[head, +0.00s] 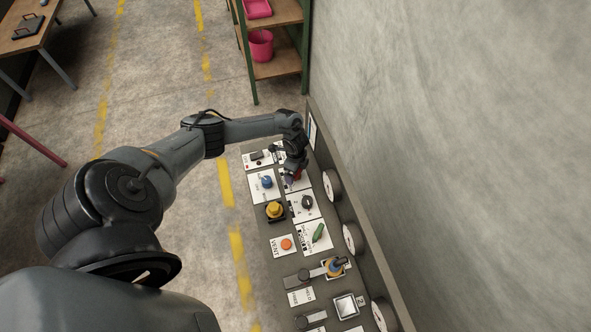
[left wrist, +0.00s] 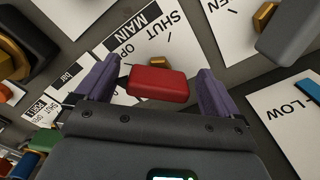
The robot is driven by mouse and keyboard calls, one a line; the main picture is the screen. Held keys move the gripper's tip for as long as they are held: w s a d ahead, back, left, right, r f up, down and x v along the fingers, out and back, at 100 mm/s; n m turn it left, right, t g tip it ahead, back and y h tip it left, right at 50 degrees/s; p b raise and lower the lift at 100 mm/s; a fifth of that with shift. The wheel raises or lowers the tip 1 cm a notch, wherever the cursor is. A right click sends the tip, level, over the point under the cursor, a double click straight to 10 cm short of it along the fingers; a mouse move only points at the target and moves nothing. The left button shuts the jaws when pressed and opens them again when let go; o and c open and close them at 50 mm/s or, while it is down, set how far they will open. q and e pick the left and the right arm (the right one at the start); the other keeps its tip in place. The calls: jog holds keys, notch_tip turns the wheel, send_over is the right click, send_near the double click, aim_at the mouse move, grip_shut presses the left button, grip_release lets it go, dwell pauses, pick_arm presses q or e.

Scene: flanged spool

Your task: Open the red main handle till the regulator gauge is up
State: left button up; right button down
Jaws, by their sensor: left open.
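The red main handle (left wrist: 158,84) is a red block in the left wrist view, in front of a white label (left wrist: 152,35) reading SHUT, MAIN and OP. My left gripper (left wrist: 158,92) is open, with one purple finger on each side of the handle. Gaps show between the fingers and the handle. In the head view the left gripper (head: 292,172) is over the far part of the panel, largely covering the handle. Round gauges (head: 331,184) stand along the panel's wall side, seen edge-on, so their readings cannot be told. My right gripper is not in view.
The panel (head: 262,238) also carries a blue knob (head: 267,182), a yellow knob (head: 274,209), a green handle (head: 318,233) and an orange button (head: 286,244). A concrete wall (head: 450,130) rises close on the right. The floor left of the panel is open.

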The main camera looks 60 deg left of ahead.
pick_arm(q)
notch_tip(320, 180, up, 11)
jog(key=shift+f+p, duration=0.1)
jog(key=shift+p, duration=0.3)
dwell(0.6)
